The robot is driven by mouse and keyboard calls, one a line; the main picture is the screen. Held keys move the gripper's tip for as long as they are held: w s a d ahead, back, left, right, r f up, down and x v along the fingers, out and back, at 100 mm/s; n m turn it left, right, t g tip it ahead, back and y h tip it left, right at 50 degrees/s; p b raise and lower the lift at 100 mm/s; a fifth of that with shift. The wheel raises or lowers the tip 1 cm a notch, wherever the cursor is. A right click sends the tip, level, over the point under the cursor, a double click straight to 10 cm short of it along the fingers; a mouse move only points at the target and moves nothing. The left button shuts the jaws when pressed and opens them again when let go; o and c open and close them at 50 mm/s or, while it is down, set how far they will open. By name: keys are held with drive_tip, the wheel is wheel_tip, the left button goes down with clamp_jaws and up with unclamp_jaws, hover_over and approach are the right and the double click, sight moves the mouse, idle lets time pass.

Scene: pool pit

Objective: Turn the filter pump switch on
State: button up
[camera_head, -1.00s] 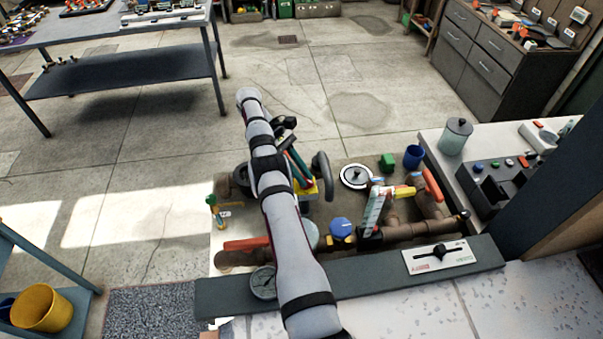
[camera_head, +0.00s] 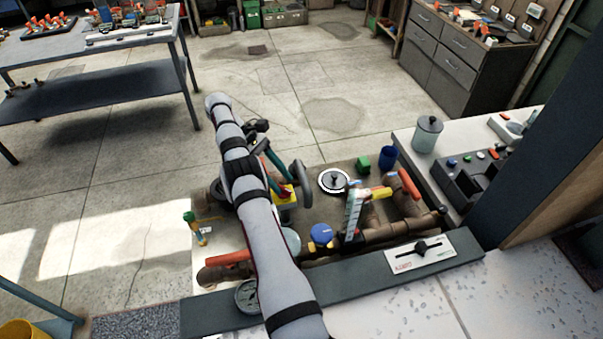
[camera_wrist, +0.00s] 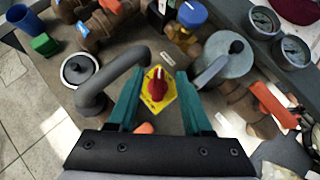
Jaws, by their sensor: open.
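The switch is a red rotary knob (camera_wrist: 157,84) on a yellow diamond-shaped plate (camera_wrist: 152,108), seen in the wrist view; a white mark shows on the knob. My gripper (camera_wrist: 160,72) has its two teal fingers apart, one on each side of the knob. I cannot tell whether either finger touches it. In the head view the yellow plate (camera_head: 287,198) is partly hidden by my arm, and the teal fingers of my gripper (camera_head: 275,166) show just above it.
A thick grey curved pipe (camera_wrist: 108,84) rises close left of the gripper. A blue-capped part (camera_wrist: 190,15) and a round grey lid with a handle (camera_wrist: 228,56) stand beyond and right. Brown pipes (camera_head: 378,232) and a black-knobbed lid (camera_head: 334,181) are nearby.

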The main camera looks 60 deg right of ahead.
drive_tip(key=shift+s+d+r, duration=0.1)
drive_tip(key=shift+s+r, duration=0.1)
drive_tip(key=shift+r, duration=1)
drive_tip(key=s+d+r, duration=0.1)
drive_tip(key=s+r, duration=0.5)
drive_tip(key=s, duration=0.5)
drive_tip(key=shift+d+r, duration=0.2)
drive_tip(key=shift+d, duration=0.1)
wheel_tip(320, 180, up, 4)
drive_tip(key=t, duration=0.9)
hover_over(283, 188)
wheel_tip(283, 188, down, 15)
drive_tip(key=shift+r, duration=0.1)
drive_tip(key=shift+c, duration=0.3)
